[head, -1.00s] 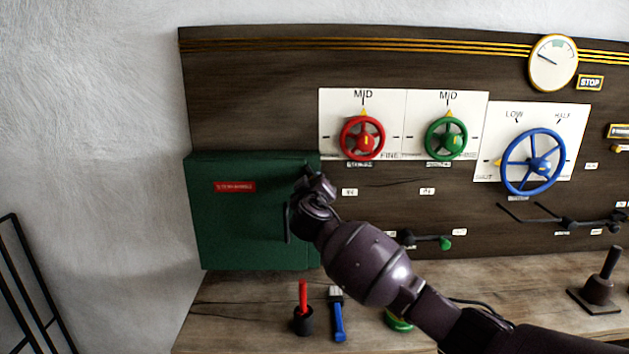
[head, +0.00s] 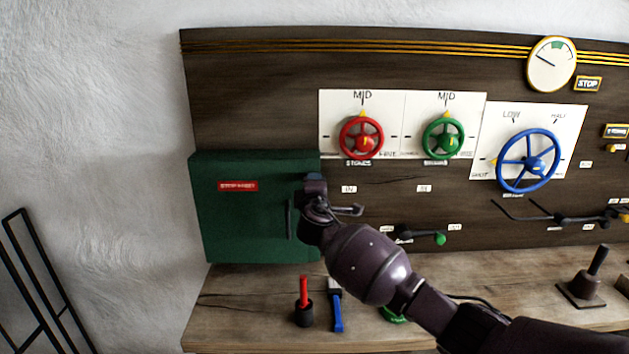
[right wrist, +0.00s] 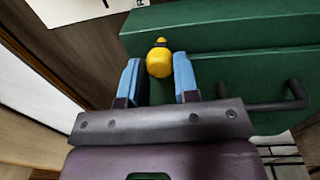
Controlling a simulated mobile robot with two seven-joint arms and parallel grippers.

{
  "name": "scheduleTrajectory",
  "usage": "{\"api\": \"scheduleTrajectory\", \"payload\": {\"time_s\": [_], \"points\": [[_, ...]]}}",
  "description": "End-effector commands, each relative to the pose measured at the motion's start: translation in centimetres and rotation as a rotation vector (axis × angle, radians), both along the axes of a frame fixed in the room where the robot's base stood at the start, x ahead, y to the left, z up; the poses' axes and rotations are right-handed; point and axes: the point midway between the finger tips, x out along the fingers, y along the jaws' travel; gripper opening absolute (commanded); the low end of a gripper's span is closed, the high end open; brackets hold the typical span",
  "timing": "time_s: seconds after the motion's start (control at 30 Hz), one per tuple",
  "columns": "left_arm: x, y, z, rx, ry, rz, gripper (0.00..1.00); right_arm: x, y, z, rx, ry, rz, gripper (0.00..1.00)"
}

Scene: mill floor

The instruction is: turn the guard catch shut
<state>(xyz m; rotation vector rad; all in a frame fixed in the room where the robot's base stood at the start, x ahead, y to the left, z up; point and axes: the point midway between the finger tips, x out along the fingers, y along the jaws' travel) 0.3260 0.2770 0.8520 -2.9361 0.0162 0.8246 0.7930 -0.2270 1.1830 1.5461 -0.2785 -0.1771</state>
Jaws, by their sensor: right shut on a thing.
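The green guard (head: 245,215) is a box-like cover at the left of the panel, with a red label and a black bar handle (head: 289,220); it looks closed. The guard catch (right wrist: 159,62) is a small yellow knob by the green guard in the right wrist view. It sits between the blue fingertips of my right gripper (right wrist: 157,78), which is shut on it. In the head view my right gripper (head: 314,184) is at the guard's right edge and hides the catch. The catch's exact angle is hard to tell. My left gripper is not in view.
Red (head: 362,138), green (head: 443,138) and blue (head: 527,161) handwheels are on the panel right of the guard. A red-handled item (head: 304,300) and a blue-handled tool (head: 337,310) are on the bench (head: 240,320) below. A black lever stand (head: 590,280) is at the right.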

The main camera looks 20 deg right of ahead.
Motion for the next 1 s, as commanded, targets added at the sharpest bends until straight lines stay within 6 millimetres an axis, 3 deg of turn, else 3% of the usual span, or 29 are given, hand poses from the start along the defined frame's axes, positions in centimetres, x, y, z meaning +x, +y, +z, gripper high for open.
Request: {"api": "scheduleTrajectory", "payload": {"time_s": [0.33,0.9,0.93,1.0], "points": [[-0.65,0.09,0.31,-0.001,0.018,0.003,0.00,-0.02,0.02,0.04,-0.139,0.039,0.001,0.05],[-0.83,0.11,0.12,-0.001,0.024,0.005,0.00,-0.02,0.03,-0.04,-0.165,0.047,0.001,0.05],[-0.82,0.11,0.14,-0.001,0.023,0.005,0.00,-0.02,0.03,-0.04,-0.164,0.047,0.001,0.33],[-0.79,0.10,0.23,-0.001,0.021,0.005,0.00,-0.02,0.03,-0.04,-0.164,0.047,0.001,0.44]]}}
